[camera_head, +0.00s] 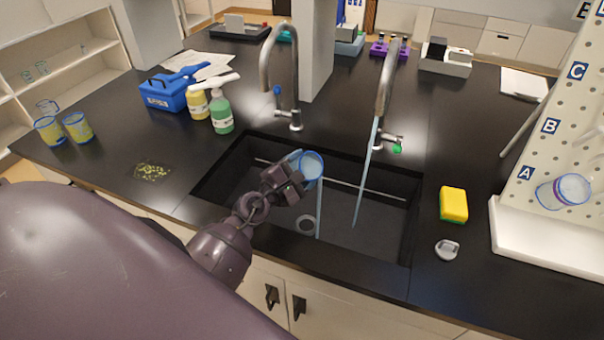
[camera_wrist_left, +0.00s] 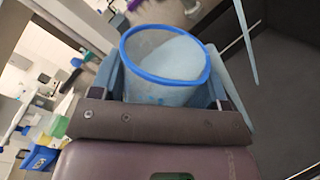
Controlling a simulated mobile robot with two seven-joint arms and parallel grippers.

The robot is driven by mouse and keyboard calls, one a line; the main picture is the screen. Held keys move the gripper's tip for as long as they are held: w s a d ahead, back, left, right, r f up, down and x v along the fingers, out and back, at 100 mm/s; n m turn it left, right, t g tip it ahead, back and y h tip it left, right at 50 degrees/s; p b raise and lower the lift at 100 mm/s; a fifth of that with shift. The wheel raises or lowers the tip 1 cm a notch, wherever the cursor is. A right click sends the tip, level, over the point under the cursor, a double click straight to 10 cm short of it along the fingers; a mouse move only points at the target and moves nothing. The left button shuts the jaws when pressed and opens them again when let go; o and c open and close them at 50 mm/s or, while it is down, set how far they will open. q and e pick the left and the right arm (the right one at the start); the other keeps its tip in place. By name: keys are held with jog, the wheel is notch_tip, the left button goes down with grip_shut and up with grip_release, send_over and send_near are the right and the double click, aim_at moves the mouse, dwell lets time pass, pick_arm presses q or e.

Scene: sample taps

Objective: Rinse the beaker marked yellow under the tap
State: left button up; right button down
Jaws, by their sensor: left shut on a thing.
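My left gripper (camera_head: 298,174) is shut on a clear beaker with a blue rim (camera_head: 312,165), held over the black sink (camera_head: 270,222). In the left wrist view the beaker (camera_wrist_left: 165,62) sits between the fingers (camera_wrist_left: 168,88), with pale water inside. It looks tilted, and a thin stream (camera_head: 319,210) falls below it into the sink. I see no yellow mark on it. The right tap (camera_head: 385,85), with a green knob, runs; its stream (camera_head: 364,175) passes right of the beaker, apart from it. The left tap (camera_head: 281,65), with a blue knob, shows no stream. My right gripper is out of view.
Two beakers with yellow in them (camera_head: 48,132) (camera_head: 78,128) stand at the far left. A yellow-speckled patch (camera_head: 152,172) lies left of the sink. A sponge (camera_head: 453,204) and a pegboard (camera_head: 550,150) holding a beaker (camera_head: 565,191) are right. Spray bottles (camera_head: 221,112) stand behind.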

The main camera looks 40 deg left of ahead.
pick_arm(q)
jog(key=m+b, duration=0.1)
jog(key=m, duration=0.3)
jog(key=shift+f+b, duration=0.1)
jog(key=shift+b, duration=0.3)
jog(key=shift+m+b, duration=0.45)
jog(key=shift+m, duration=0.75)
jog(key=shift+m+b, duration=0.3)
jog(key=shift+m, duration=0.3)
jog(key=shift+r+m, duration=0.2)
jog(key=shift+m, duration=1)
jog(key=m, duration=0.4)
jog(key=shift+r, duration=0.1)
jog(key=shift+m, duration=0.9)
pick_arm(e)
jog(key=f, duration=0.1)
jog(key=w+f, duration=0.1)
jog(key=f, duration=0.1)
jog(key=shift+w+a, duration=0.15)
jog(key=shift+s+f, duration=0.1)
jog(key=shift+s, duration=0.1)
